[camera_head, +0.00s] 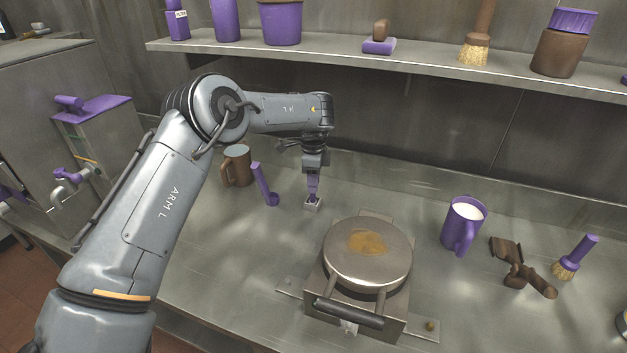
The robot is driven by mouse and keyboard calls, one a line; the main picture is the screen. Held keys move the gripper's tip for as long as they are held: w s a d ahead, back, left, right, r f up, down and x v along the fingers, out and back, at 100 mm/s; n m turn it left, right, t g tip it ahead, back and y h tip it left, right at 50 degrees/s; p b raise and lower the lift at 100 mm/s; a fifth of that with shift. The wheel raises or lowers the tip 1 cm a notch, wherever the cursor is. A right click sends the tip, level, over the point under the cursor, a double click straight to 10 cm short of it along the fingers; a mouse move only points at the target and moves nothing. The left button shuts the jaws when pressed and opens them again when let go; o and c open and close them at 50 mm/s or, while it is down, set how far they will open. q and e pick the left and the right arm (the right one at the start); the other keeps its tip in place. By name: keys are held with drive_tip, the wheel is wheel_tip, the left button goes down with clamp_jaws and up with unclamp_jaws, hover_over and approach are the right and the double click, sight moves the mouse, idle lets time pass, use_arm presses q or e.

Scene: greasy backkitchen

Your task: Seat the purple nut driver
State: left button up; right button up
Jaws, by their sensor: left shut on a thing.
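My left gripper (314,172) points straight down over the steel counter, behind the round-lidded press. It is shut on the purple nut driver (313,188), which stands about upright below the fingers. Its lower end meets a small pale metal block (311,204) on the counter. I cannot tell from here whether the tip is inside the block or just over it. The fingers hide the upper part of the driver. My right gripper is not in view.
A purple tool (264,184) with a flared foot and a brown mug (236,166) stand close left of the gripper. The press (368,254) is in front. A purple mug (463,226), brown pieces (522,270) and a brush (575,257) are right. A loaded shelf (400,66) runs behind.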

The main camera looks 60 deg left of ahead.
use_arm(q)
drive_tip(key=shift+f, duration=0.3)
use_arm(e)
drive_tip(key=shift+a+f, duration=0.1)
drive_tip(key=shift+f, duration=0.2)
use_arm(q)
drive_tip(key=o, duration=1.1)
